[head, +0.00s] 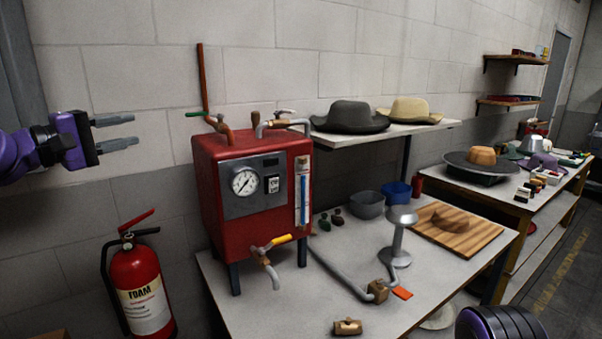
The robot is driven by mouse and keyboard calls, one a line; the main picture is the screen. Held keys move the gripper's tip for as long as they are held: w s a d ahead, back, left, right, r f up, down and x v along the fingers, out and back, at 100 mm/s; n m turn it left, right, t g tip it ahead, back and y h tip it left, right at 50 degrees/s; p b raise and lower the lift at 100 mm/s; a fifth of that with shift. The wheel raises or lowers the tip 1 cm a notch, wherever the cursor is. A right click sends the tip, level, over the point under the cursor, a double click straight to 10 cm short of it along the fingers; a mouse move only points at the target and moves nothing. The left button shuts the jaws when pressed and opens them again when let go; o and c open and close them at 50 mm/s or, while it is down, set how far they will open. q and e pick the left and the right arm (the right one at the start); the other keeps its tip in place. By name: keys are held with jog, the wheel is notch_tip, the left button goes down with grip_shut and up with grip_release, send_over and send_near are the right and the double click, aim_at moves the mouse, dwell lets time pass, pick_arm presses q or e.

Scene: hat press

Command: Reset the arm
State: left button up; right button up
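My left gripper (134,129) reaches in from the left edge at upper left. Its two grey fingers point right and stand apart with nothing between them. It hangs in the air in front of the wall, left of the red steam box and above the fire extinguisher, touching neither. A rounded black and purple part of my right arm (500,323) shows at the bottom edge, right of centre. The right gripper itself is out of the picture.
A red box (212,170) with gauge and valves stands on a grey table (325,290). A fire extinguisher (140,285) stands left. Two hats, dark (350,116) and tan (412,108), sit on a shelf. A metal stand (399,235) and wooden board (480,236) are right.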

pick_arm(q)
jog(key=w+d+f+n+y, duration=0.1)
jog(key=w+d+f+y, duration=0.15)
jog(key=f, duration=0.45)
jog(key=w+d+f+n+y, duration=0.1)
jog(key=d+f+y, duration=0.15)
jog(key=f, duration=0.45)
jog(key=w+d+f+n+y, duration=0.1)
jog(key=w+d+f+y, duration=0.1)
jog(key=d+f, duration=0.35)
jog(key=s+f+g+y, duration=0.1)
jog(key=s+f, duration=0.2)
jog(key=f, duration=0.8)
jog(key=s+f+g+y, duration=0.1)
jog(key=s+f+y, duration=0.15)
jog(key=f, duration=0.75)
jog(key=s+a+f+m+g+y, duration=0.25)
jog(key=s+f+g, duration=0.25)
jog(key=s+f, duration=1.3)
jog(key=s+a+f+m+g, duration=0.1)
jog(key=s+f, duration=0.3)
jog(key=s, duration=0.7)
jog(key=s+a+f+m+g, duration=0.2)
jog(key=s+f, duration=0.3)
jog(key=s, duration=0.6)
jog(key=shift+s+a+m+g+y, duration=0.25)
jog(key=shift+m+g+y, duration=0.15)
jog(key=shift+m+g, duration=0.45)
jog(key=shift+w, duration=0.1)
